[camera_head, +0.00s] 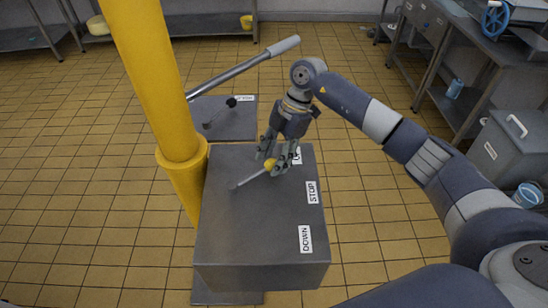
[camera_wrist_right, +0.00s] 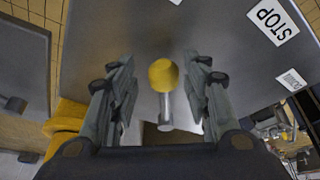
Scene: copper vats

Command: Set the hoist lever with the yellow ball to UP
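The hoist lever is a thin metal rod (camera_head: 248,179) with a yellow ball (camera_head: 270,164) on its end, on top of a grey metal box (camera_head: 240,235). The box carries a STOP label (camera_head: 312,191), a DOWN label (camera_head: 305,239) and a far label (camera_head: 297,157) partly hidden by my gripper. The lever slants toward that far-label end. My right gripper (camera_head: 272,157) is at the ball. In the right wrist view the ball (camera_wrist_right: 164,75) lies between the two open fingers, with a gap on each side. My left gripper is not in view.
A yellow post (camera_head: 150,70) stands at the box's left. Behind the box is a lower unit (camera_head: 240,125) with a black-knobbed lever (camera_head: 231,102). A long grey handle (camera_head: 245,66) slants out near the post. Steel tables stand at the right; tiled floor surrounds the box.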

